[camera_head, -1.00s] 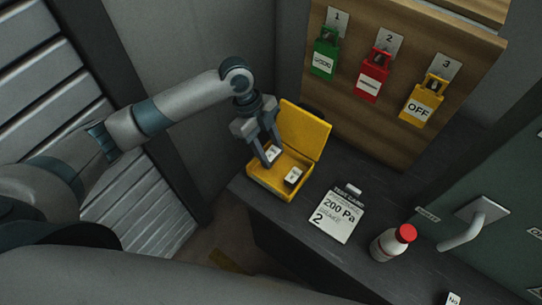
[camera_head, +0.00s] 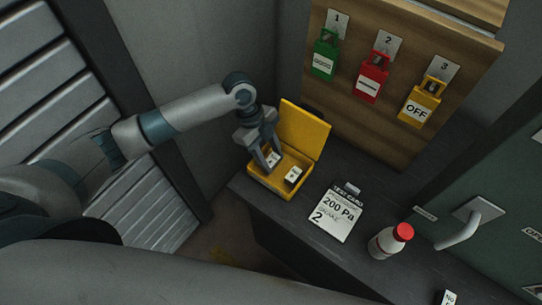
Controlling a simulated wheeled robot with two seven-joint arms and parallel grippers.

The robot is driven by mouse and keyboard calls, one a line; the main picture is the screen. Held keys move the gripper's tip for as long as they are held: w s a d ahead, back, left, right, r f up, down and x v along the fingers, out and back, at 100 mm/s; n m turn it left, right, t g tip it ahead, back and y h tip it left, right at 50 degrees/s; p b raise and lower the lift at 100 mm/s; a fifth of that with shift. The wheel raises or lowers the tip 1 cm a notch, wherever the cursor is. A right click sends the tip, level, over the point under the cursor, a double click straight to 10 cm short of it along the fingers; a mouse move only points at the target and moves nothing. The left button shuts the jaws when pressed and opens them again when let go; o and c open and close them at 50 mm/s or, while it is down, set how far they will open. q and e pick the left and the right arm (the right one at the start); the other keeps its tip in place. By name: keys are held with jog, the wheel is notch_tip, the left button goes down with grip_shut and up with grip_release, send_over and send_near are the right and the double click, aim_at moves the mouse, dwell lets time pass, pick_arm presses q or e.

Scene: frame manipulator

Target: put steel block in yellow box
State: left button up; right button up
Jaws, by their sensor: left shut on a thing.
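The yellow box (camera_head: 303,130) stands on the dark counter with its lid open and tilted back. My left gripper (camera_head: 271,160) reaches down into the left part of the box. It is shut on a small block with a white label (camera_head: 273,158), mostly hidden by the fingers; this may be the steel block. I cannot tell whether it touches the box floor. A second small block with a white label (camera_head: 293,174) lies in the right part of the box, apart from the gripper. My right gripper is not in view.
A test card (camera_head: 336,215) lies on the counter right of the box. Green (camera_head: 324,55), red (camera_head: 371,78) and yellow (camera_head: 421,104) padlocks hang on the wooden panel behind. A door handle (camera_head: 470,225) juts out at right.

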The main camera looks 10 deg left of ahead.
pick_arm(q)
jog(key=shift+f, duration=0.15)
jog(key=o, duration=1.2)
jog(key=shift+r, duration=0.25)
jog(key=shift+w+a+r+b, duration=0.15)
jog(key=shift+a+r+b, duration=0.15)
jog(key=shift+r, duration=0.25)
jog(key=b+v, duration=0.2)
jog(key=v, duration=0.8)
jog(key=shift+a+r+b, duration=0.1)
jog(key=shift+r+b, duration=0.2)
jog(key=shift+b, duration=0.1)
